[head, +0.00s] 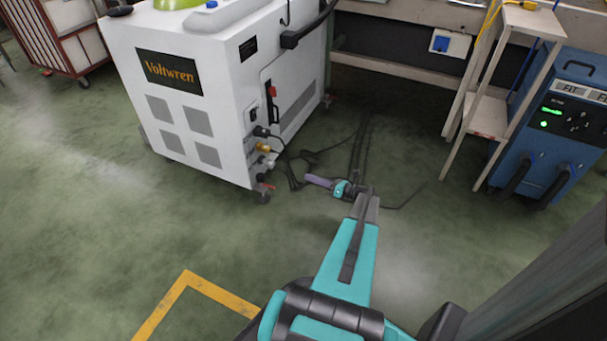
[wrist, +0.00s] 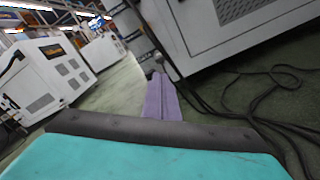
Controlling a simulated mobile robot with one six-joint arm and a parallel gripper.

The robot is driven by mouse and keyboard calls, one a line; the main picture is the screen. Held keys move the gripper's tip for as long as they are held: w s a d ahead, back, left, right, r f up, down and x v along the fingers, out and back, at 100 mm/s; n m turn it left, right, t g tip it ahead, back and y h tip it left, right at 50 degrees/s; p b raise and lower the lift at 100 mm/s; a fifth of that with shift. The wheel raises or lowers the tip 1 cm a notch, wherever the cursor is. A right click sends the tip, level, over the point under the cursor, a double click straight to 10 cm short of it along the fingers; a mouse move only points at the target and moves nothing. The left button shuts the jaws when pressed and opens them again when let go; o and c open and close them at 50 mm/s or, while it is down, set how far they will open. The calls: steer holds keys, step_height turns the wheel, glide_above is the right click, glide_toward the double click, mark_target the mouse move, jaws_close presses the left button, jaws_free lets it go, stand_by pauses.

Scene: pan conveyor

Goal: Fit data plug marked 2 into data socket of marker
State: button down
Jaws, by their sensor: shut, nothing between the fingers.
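The marker is a white cabinet labelled Voltwren (head: 172,72); part of a white cabinet with a vent also shows in the wrist view (wrist: 225,42). Fittings and plugged cables (head: 262,147) sit low on its right side; their markings are too small to read. My gripper (head: 308,180) is low over the floor, just right of these fittings and apart from them. Its purple fingers, also in the wrist view (wrist: 157,78), are together and hold nothing. I cannot pick out the data plug marked 2 or the data socket.
Dark cables (head: 355,150) lie loose on the green floor beside the cabinet, and loops of cable (wrist: 275,85) fill the right of the wrist view. A wooden stand (head: 490,110) and a blue unit (head: 560,125) stand at right. Floor at front left is clear around yellow tape (head: 185,283).

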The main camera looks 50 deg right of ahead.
steer(key=shift+s+d, duration=0.15)
steer(key=shift+s, duration=0.55)
